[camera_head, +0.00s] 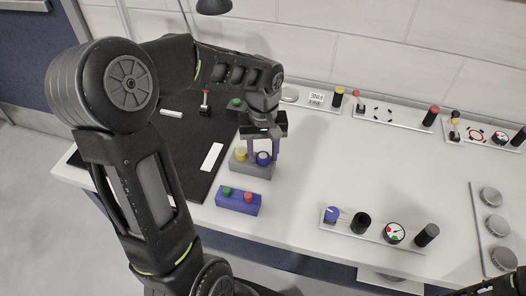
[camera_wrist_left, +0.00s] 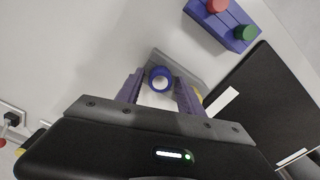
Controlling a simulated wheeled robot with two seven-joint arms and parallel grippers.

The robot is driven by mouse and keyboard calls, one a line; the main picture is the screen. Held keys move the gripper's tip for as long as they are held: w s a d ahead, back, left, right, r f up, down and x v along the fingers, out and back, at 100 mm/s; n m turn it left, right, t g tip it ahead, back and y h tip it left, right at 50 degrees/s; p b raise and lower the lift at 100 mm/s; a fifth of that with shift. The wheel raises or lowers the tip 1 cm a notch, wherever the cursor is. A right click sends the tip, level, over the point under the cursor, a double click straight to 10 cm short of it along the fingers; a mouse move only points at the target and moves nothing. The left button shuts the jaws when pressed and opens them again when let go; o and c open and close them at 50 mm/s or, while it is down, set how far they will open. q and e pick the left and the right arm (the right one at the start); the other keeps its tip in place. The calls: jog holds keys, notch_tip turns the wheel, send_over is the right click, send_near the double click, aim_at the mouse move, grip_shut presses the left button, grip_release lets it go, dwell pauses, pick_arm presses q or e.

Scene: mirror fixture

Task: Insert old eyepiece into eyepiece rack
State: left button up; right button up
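A grey block that looks like the eyepiece rack (camera_head: 252,170) stands on the white table in the head view. It bears a yellow-topped piece (camera_head: 241,153) and a blue-ringed piece with a pale centre, likely the eyepiece (camera_head: 263,158), seated upright. My left gripper (camera_head: 263,157) points down over the blue-ringed piece. In the left wrist view the blue ring (camera_wrist_left: 160,79) lies between the purple fingertips (camera_wrist_left: 159,76), with gaps at the sides; the gripper looks open. The yellow piece is mostly hidden there behind a finger. Only part of my right gripper (camera_head: 505,284) shows at the bottom right corner.
A blue-purple block with green and red knobs (camera_head: 238,203) stands just in front of the rack. A black mat (camera_head: 170,150) with a white strip lies to the left. A plate with a gauge and dark cylinders (camera_head: 378,237) lies to the right. The table centre (camera_head: 350,160) is clear.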

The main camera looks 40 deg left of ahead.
aim_at(263, 155)
pick_arm(q)
jog(key=shift+o, duration=0.8)
notch_tip(263, 155, up, 8)
jog(key=shift+f, duration=0.1)
dwell(0.8)
